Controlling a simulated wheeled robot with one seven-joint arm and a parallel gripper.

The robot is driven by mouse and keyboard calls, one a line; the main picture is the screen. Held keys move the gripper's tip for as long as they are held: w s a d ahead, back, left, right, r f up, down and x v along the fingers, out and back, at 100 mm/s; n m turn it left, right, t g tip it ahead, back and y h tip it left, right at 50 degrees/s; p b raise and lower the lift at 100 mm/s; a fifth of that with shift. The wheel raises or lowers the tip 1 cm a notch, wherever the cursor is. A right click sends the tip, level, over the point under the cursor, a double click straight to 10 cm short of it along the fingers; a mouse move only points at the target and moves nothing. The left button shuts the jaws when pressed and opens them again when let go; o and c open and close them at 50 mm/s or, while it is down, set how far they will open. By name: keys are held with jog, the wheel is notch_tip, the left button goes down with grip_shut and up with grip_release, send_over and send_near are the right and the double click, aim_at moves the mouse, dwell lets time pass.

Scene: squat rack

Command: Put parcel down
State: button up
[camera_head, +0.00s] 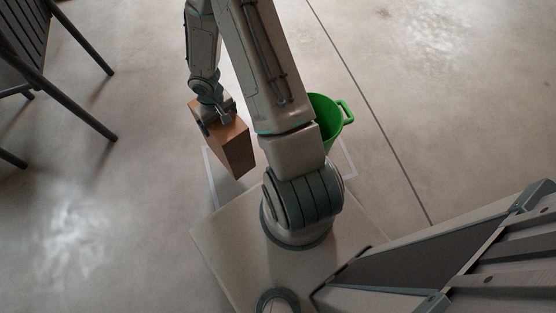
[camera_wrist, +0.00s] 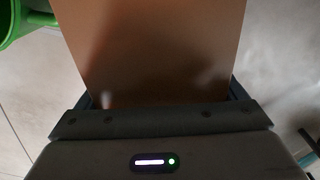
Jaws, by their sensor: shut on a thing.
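The parcel is a plain brown box (camera_head: 230,150) left of the middle in the head view. My gripper (camera_head: 217,112) is shut on its upper part from above. In the wrist view the parcel (camera_wrist: 155,50) fills the upper middle, between the two fingers of my gripper (camera_wrist: 160,100). Its underside is hidden, and I cannot tell whether it touches the floor. A pale outlined square (camera_head: 211,180) is marked on the floor around and below the parcel in the head view, partly hidden by my arm and base.
A green bucket (camera_head: 327,125) with handles stands right of the parcel, partly behind my arm; its edge also shows in the wrist view (camera_wrist: 22,22). A dark chair (camera_head: 75,97) stands at the upper left. The floor left of the parcel is clear.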

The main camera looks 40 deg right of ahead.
aim_at(222, 132)
jog(key=shift+s+a+f, duration=0.25)
jog(key=shift+s+f, duration=0.35)
jog(key=shift+f, duration=0.05)
jog(key=shift+s+a+f, duration=0.2)
jog(key=shift+s+f, duration=0.4)
notch_tip(222, 132, down, 10)
jog(key=b, duration=0.5)
jog(key=shift+r, duration=0.1)
jog(key=shift+b, duration=0.3)
jog(key=o, duration=1.6)
